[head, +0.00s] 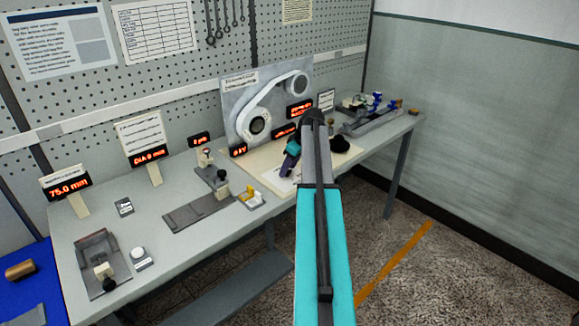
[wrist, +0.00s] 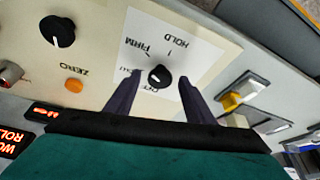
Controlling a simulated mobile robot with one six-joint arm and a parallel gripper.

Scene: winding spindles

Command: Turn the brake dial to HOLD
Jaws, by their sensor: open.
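The brake dial (wrist: 159,75) is a small round black knob on a white label plate (wrist: 190,60) in the wrist view. HOLD and FIRM are printed upside down above it. Another word is partly covered by my left finger, and a word that looks like OFF is just below the knob. A small pale mark shows on the knob's lower left; its exact setting is hard to read. My gripper (wrist: 160,88) is open, with one dark finger on each side of the knob. Contact cannot be told. In the head view my gripper (head: 291,156) is over the cream panel and hides the dial.
A larger black knob (wrist: 58,31) and an orange ZERO button (wrist: 74,86) are left of the plate in the wrist view. A yellow-topped block (wrist: 232,101) is to the right. In the head view, the winding board (head: 240,90) stands behind the panel.

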